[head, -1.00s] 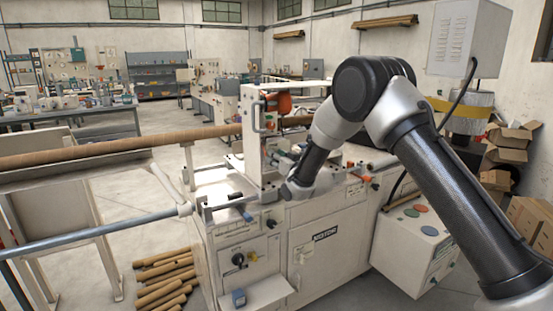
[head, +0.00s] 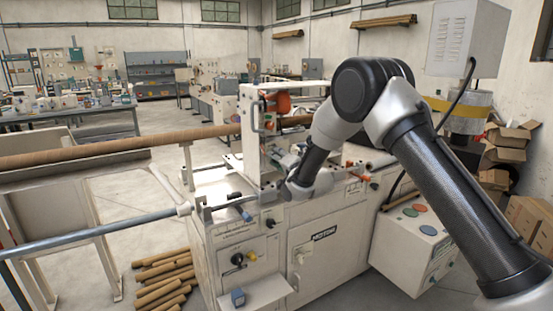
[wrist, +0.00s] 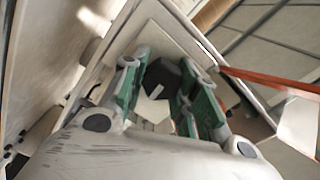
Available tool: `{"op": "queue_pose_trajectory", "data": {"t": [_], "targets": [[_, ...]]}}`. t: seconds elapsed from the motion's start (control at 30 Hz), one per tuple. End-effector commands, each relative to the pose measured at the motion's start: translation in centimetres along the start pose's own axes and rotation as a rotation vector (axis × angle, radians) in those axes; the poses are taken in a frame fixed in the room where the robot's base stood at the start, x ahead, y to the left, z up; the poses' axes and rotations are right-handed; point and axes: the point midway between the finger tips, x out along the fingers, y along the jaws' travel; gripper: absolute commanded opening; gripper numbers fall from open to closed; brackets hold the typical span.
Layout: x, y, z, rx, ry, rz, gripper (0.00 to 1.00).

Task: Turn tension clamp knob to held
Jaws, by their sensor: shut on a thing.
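A dark faceted knob (wrist: 163,76) shows between the green-padded fingers in the wrist view. I take it to be the tension clamp knob, but no marking or held position can be read. My gripper (wrist: 166,84) is shut on it, with one finger on each side. In the head view, my gripper (head: 284,160) reaches the upright white housing (head: 262,130) of the winder from the right. My wrist hides most of the fingers there, and the knob cannot be made out.
The winder's white cabinet (head: 320,243) stands below my gripper, with small knobs on its front. A long brown tube (head: 110,146) and a grey bar (head: 90,233) run to the left. A button box (head: 412,240) stands at the right.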

Motion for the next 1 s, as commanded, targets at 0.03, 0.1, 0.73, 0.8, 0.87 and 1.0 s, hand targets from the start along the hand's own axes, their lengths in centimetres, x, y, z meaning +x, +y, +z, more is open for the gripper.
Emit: {"op": "queue_pose_trajectory", "data": {"t": [0.03, 0.1, 0.73, 0.8, 0.87, 1.0], "targets": [[-0.05, 0.17, 0.02, 0.043, 0.0, 0.003, 0.06], [-0.05, 0.21, 0.02, 0.109, 0.0, 0.003, 0.06], [-0.07, 0.51, 0.12, 0.578, 0.001, 0.004, 0.06], [-0.07, 0.52, 0.13, 0.604, 0.001, 0.004, 0.06], [-0.08, 0.54, 0.13, 0.623, 0.001, 0.004, 0.06], [-0.08, 0.56, 0.14, 0.649, 0.001, 0.005, 0.06]]}}
